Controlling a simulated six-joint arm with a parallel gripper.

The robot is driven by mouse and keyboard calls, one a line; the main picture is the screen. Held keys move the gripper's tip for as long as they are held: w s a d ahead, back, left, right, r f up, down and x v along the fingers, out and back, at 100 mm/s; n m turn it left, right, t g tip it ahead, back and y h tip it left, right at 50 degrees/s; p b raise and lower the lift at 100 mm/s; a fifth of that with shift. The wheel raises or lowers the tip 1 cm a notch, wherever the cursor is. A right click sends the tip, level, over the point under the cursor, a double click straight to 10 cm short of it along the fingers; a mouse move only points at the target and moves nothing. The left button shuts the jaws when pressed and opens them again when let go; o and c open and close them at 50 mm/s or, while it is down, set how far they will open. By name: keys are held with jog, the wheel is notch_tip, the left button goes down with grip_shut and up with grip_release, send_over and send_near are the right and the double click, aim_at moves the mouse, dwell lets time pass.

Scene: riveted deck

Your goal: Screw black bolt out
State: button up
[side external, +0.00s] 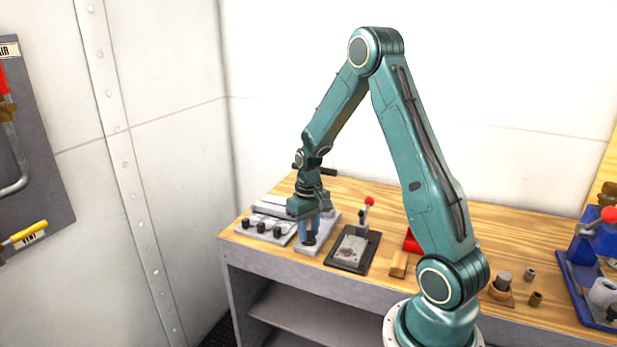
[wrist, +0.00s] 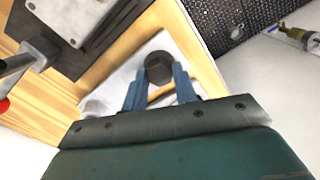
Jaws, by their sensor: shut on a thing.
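The black bolt (wrist: 158,67) has a dark hexagonal head and sits between the two blue fingers of my gripper (wrist: 159,85) in the wrist view. The fingers are shut on it from both sides. In the side view my gripper (side external: 309,230) points down at the left end of the bench, over a light grey plate (side external: 318,243). The bolt (side external: 309,239) shows there as a small dark shape at the fingertips. Its lower part is hidden, so I cannot tell how far it stands in the plate.
A grey block with several black knobs (side external: 262,228) lies just left of my gripper. A dark fixture (side external: 345,262) with a red-knobbed lever (side external: 367,207) stands close on the right. A wooden block (side external: 398,264) and a blue vise-like device (side external: 582,275) are farther right. The bench's front edge is near.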

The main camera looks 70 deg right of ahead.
aim_at(309, 234)
dwell(0.3)
jog(key=o, duration=1)
jog(key=shift+r, duration=0.15)
notch_tip(309, 234, up, 14)
jog(key=shift+f, duration=0.25)
jog(key=shift+a, duration=0.1)
